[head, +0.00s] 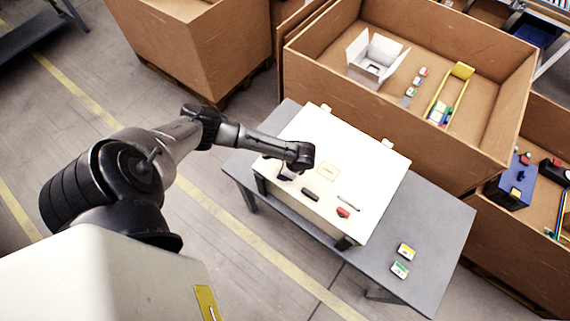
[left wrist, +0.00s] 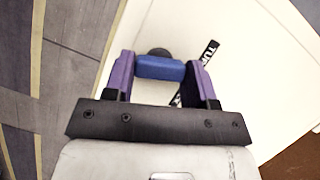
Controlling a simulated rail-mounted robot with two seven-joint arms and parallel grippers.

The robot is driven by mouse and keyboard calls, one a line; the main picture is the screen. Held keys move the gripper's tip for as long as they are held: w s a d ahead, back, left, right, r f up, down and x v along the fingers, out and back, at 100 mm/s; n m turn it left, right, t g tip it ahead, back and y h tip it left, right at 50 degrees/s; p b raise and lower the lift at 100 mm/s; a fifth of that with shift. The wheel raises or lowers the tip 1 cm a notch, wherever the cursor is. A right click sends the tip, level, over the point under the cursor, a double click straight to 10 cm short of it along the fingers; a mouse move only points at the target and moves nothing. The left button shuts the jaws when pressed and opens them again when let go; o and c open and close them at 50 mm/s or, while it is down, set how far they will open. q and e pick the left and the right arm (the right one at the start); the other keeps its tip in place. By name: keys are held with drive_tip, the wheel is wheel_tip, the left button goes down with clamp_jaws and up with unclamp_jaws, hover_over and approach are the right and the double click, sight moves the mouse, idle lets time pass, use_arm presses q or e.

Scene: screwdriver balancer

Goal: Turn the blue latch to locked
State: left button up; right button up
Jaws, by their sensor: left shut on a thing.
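The blue latch (left wrist: 160,67) is on the white panel (left wrist: 242,52), with a dark round part just behind it. In the left wrist view it lies between the two purple fingers of my left gripper (left wrist: 160,76), which is shut on its ends. In the head view my left gripper (head: 286,177) is down at the left part of the white panel (head: 345,140) and hides the latch. The latch lies straight across between the fingers in the wrist view. My right gripper is not in view.
A black strip (left wrist: 210,50) with partly hidden lettering lies beside the latch. A dark bar (head: 310,194) and a red part (head: 343,212) sit on the panel. The grey table (head: 425,225) bears small boxes (head: 402,262). A large cardboard crate (head: 440,150) stands behind.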

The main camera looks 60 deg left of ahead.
use_arm(q)
drive_tip(key=shift+d+m+t+p, duration=0.1)
drive_tip(key=shift+m+t+p, duration=0.65)
drive_tip(key=shift+m, duration=0.85)
drive_tip(key=shift+m+y, duration=0.3)
drive_tip(key=o, duration=0.9)
drive_tip(key=shift+s, duration=0.1)
drive_tip(key=shift+o, duration=0.2)
drive_tip(key=v, duration=1.3)
drive_tip(key=shift+w+r, duration=0.25)
drive_tip(key=shift+r, duration=0.1)
drive_tip(key=shift+d, duration=0.2)
